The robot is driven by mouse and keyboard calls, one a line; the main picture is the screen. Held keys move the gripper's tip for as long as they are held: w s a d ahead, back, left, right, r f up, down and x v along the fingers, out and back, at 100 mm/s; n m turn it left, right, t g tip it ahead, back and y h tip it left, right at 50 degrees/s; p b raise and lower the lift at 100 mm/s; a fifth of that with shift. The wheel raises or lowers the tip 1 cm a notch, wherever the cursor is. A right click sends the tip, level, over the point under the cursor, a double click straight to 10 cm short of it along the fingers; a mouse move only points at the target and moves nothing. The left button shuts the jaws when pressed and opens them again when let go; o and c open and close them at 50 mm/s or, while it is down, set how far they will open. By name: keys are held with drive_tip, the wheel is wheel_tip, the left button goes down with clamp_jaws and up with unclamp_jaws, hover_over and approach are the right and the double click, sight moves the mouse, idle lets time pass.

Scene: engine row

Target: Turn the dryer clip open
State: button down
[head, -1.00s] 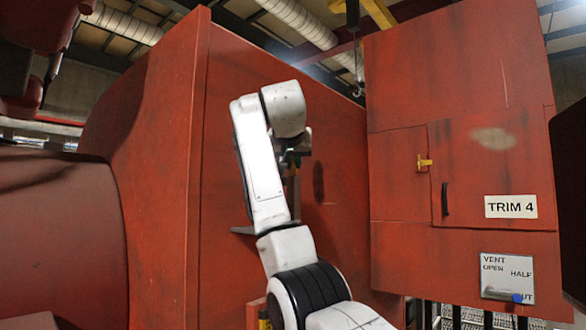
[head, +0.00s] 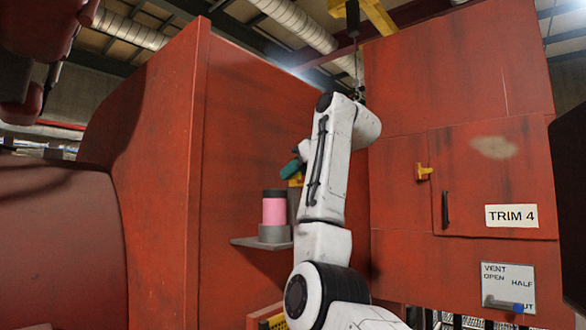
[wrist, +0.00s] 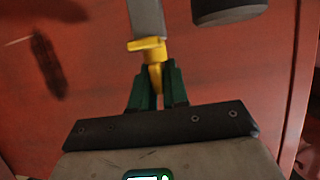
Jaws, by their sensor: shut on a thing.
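The dryer, a pink cylinder (head: 274,211) with a dark cap and grey base, stands on a small shelf against the red wall in the head view. A yellow clip (head: 296,180) shows beside it, partly hidden by my arm. In the wrist view the yellow clip (wrist: 154,54) has a stem that runs down between my green fingertips, with a grey bar above it. My gripper (wrist: 155,88) is shut on that stem. In the head view only a teal part of my gripper (head: 291,168) shows; the rest is behind my white arm.
The grey shelf (head: 258,243) juts from the red wall. A red cabinet at right has a yellow latch (head: 424,172), a dark handle (head: 445,205), a TRIM 4 label (head: 511,216) and a vent plate (head: 508,287). A dark cylinder (wrist: 228,10) is close by in the wrist view.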

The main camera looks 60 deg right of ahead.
drive_tip(key=shift+n+y, duration=0.5)
drive_tip(key=shift+y, duration=0.1)
drive_tip(key=c, duration=1.2)
unclamp_jaws()
drive_tip(key=shift+b+v, duration=4.1)
drive_tip(key=shift+v, duration=1.3)
drive_tip(key=shift+d+f, duration=0.15)
drive_tip(key=shift+f, duration=0.05)
